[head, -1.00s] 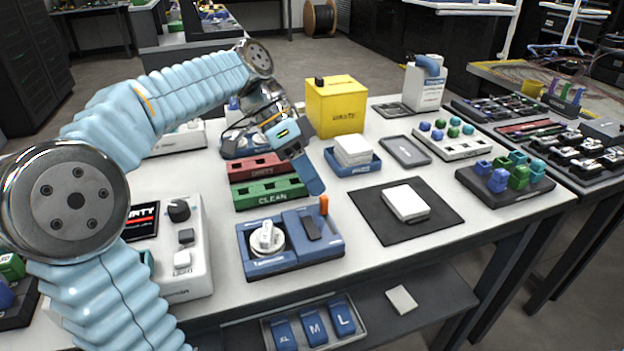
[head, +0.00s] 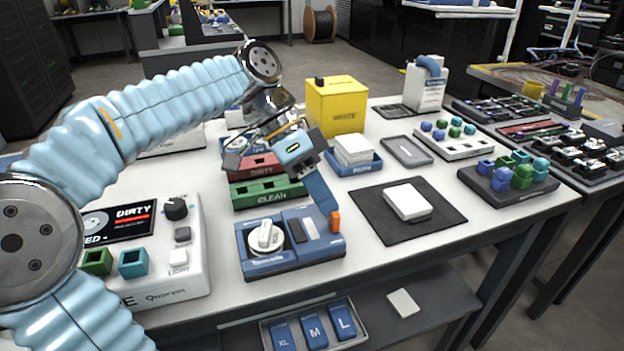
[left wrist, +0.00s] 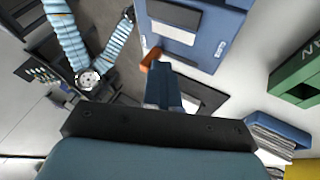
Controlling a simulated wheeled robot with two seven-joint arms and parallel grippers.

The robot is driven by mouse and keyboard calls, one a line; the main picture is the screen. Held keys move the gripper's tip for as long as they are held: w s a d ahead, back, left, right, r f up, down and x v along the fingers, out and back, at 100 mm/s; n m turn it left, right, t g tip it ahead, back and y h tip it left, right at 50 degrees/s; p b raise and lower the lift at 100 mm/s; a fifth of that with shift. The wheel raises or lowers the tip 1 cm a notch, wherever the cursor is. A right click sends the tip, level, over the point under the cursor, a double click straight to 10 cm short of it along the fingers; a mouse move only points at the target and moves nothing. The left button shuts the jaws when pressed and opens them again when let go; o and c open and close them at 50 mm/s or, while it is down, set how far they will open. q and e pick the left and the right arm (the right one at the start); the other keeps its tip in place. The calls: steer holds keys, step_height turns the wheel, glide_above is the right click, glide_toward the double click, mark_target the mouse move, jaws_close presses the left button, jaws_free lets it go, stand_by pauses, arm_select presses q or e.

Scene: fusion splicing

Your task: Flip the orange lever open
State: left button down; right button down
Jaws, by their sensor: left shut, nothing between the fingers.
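The orange lever (head: 336,221) is at the right end of the blue device (head: 255,267) on the white table. It leans outward at the device's right edge. The device also carries a white dial (head: 266,236), a dark strip (head: 297,231) and a pale strip (head: 312,229). My left gripper (head: 329,210) is shut and empty, its fingertips right against or just beside the lever; contact is not clear. In the left wrist view the lever (left wrist: 150,58) shows beside the tip of the shut fingers (left wrist: 162,80). My right gripper is not in view.
Green (head: 268,195) and red racks stand behind the device. A black mat (head: 440,225) with a white block (head: 407,202) lies to its right. A white machine (head: 180,265) stands at left. A yellow bin (head: 337,107) is at the back.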

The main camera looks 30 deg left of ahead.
arm_select(q)
steer(key=p+v, duration=0.2)
steer(key=v, duration=1.2)
steer(key=shift+f, duration=0.1)
